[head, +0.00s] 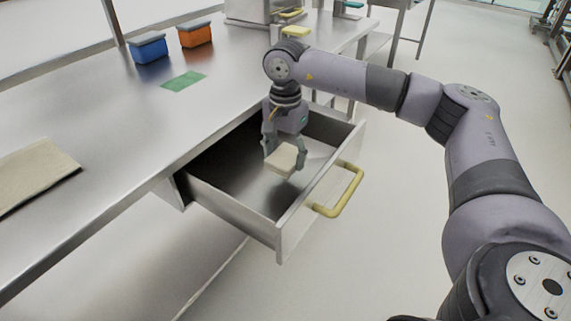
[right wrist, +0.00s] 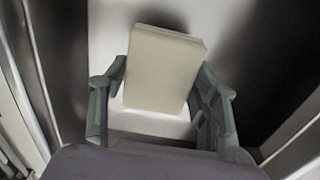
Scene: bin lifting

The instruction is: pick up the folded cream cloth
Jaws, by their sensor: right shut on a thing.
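The folded cream cloth (head: 284,160) is a small flat block inside the open drawer. My right gripper (head: 286,155) reaches down into the drawer from above and is shut on the cloth, with a finger at each side of it. In the right wrist view the cloth (right wrist: 165,68) sits between the two grey fingers of the right gripper (right wrist: 160,90). A dark shadow shows beside its upper edge; I cannot tell how far it is above the drawer floor. My left gripper is not in view.
The drawer (head: 235,209) is pulled out from under the metal table (head: 110,125), with a yellow handle (head: 340,195) in front. A blue bin (head: 149,49), an orange bin (head: 195,35), a green cloth (head: 184,80) and a beige mat (head: 35,172) lie on the tabletop.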

